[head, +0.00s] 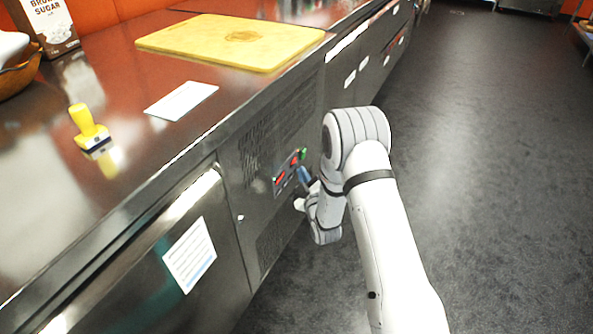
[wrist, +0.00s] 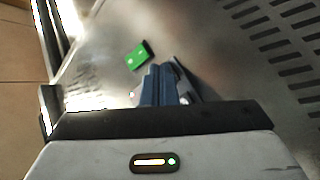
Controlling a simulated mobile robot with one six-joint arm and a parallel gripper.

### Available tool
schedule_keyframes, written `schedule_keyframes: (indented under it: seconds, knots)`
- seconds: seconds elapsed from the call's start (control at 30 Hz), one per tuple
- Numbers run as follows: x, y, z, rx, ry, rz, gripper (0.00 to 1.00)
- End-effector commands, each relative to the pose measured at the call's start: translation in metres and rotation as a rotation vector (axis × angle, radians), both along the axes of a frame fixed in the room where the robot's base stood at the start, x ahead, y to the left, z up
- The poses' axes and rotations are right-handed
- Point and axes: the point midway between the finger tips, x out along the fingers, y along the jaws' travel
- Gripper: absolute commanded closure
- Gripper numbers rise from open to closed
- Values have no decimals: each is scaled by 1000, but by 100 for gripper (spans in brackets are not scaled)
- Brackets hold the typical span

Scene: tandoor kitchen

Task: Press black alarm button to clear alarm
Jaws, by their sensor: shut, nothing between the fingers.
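A small control panel (head: 277,185) is set in the steel front of the counter, with red displays or switches on it and a green switch (head: 303,153) at its far end. The green switch also shows in the wrist view (wrist: 137,56), just left of my fingertips. My gripper (head: 303,172) is at the panel, its blue fingers pointing at it. In the wrist view my gripper (wrist: 165,68) is shut and empty, its fingertips close to the steel face. I cannot tell whether they touch it. I cannot make out the black alarm button; my fingers hide part of the panel.
Vent slots (wrist: 285,30) lie right of the fingers in the wrist view. On the counter are a yellow cutting board (head: 200,38), a white card (head: 182,100), a yellow-handled stamp-like tool (head: 84,122) and a brown sugar package (head: 50,25). Dark floor (head: 480,150) on the right is clear.

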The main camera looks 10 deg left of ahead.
Motion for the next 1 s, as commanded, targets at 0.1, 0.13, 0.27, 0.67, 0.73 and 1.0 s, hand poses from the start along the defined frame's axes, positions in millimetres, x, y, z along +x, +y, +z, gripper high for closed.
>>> schedule_keyframes:
  seconds: [0.1, 0.13, 0.27, 0.67, 0.73, 1.0]
  knots:
    - [0, 2, 0, 0, -1, 2, 100]
    - [1, 2, 0, 0, -1, 2, 100]
    - [0, 2, 0, 0, -1, 2, 100]
    - [-3, -7, 0, 0, -1, 2, 100]
    - [-4, -10, 0, 0, -1, 2, 100]
    - [-5, -13, 1, 0, -1, 2, 100]
